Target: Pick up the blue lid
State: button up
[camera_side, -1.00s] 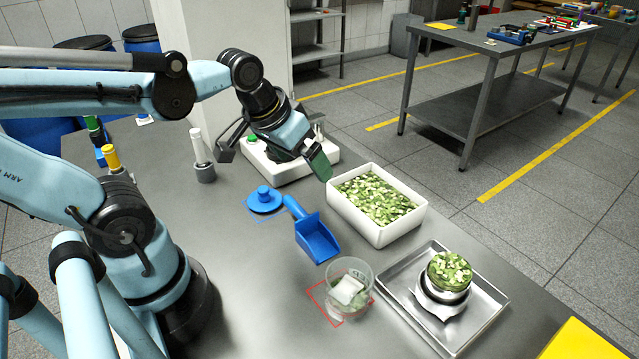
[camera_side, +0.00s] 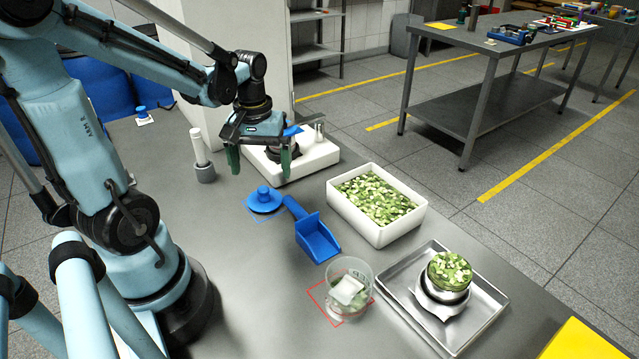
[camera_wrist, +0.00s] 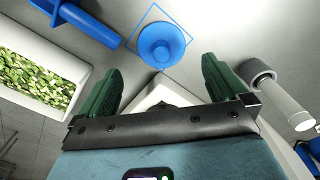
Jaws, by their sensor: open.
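The blue lid (camera_side: 264,199) is a round disc with a knob on top. It lies on the grey table inside a thin blue square outline, left of the blue scoop. In the wrist view the lid (camera_wrist: 161,45) shows beyond the fingertips, roughly centred between them. My gripper (camera_side: 262,172) has green fingers pointing down, spread apart with nothing between them. It hangs above the table, just behind the lid in the side view, and does not touch it. In the wrist view my gripper (camera_wrist: 163,72) is also open and empty.
A blue scoop (camera_side: 317,238) lies right of the lid, beside a white bin (camera_side: 376,239) of green pieces. A white scale-like base (camera_side: 315,160) stands behind. A white cylinder in a grey holder (camera_side: 205,172) stands left. A clear cup (camera_side: 350,285) and metal tray (camera_side: 395,289) are in front.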

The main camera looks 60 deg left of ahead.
aim_at(263, 189)
jog(key=shift+a+f, duration=0.15)
jog(key=shift+f, duration=3.4)
jog(key=shift+c, duration=0.5)
jog(key=c, duration=0.8)
jog(key=shift+c, duration=0.2)
jog(key=shift+r, duration=0.15)
jog(key=shift+r, duration=0.8)
jog(key=r, duration=0.2)
jog(key=shift+d+r, duration=0.3)
jog(key=d+r, duration=0.6)
jog(key=d, duration=0.5)
jog(key=shift+s+r, duration=0.3)
